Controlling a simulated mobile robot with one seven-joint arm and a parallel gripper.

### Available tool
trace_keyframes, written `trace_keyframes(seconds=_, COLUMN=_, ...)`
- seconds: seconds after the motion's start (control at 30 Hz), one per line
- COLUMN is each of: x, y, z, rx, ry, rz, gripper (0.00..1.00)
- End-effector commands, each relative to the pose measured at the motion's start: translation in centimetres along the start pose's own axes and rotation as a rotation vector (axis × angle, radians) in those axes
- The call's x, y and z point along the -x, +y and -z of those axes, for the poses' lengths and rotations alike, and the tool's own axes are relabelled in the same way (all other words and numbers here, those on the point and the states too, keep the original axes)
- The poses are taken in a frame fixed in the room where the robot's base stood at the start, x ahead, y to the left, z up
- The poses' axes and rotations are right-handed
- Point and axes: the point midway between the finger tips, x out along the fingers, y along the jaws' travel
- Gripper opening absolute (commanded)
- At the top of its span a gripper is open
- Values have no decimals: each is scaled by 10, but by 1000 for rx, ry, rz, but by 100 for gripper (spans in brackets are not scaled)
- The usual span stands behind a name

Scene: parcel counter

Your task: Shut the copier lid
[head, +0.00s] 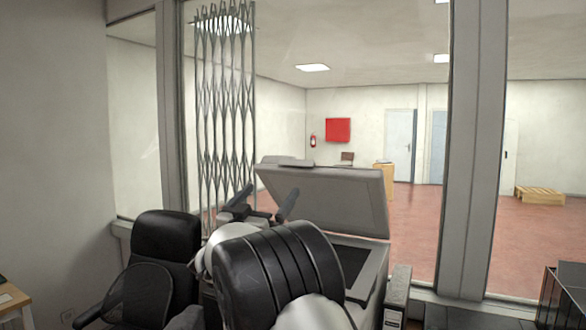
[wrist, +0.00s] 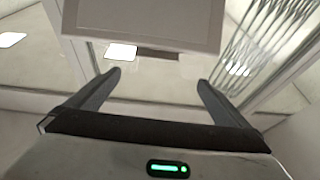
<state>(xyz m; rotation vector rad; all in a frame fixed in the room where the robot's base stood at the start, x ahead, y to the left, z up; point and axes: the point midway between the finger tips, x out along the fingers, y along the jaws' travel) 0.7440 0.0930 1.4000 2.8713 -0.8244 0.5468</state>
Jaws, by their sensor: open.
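The copier (head: 372,272) stands right of the middle in the head view, its dark glass partly showing behind my arm. Its grey lid (head: 335,200) is raised and tilted up. My gripper (head: 268,194) is open and empty, at the left part of the lid. In the wrist view, a pale flat panel that looks like the lid (wrist: 140,18) lies ahead of the spread fingertips of my gripper (wrist: 160,78). I see a gap between the fingertips and this panel. My arm hides the front left of the copier.
A black office chair (head: 165,245) stands left of my arm. A folding metal lattice (head: 225,110) and window posts (head: 470,150) stand behind the copier. A dark box-like unit (head: 565,298) is at the lower right. A wooden desk corner (head: 10,300) shows at the lower left.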

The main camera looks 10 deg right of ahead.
Motion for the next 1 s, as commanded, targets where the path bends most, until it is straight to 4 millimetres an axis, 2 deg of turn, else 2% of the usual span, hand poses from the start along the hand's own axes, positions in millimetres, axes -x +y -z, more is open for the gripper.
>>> trace_keyframes(seconds=0.13, x=-2, y=1, z=-2, rx=12, ry=18, rz=-32, gripper=100)
trace_keyframes(seconds=0.27, x=-20, y=2, z=-1, rx=12, ry=18, rz=-33, gripper=100)
trace_keyframes(seconds=0.8, x=-136, y=5, z=2, rx=10, ry=17, rz=-31, gripper=100)
trace_keyframes(seconds=1.0, x=-161, y=5, z=2, rx=11, ry=16, rz=-29, gripper=100)
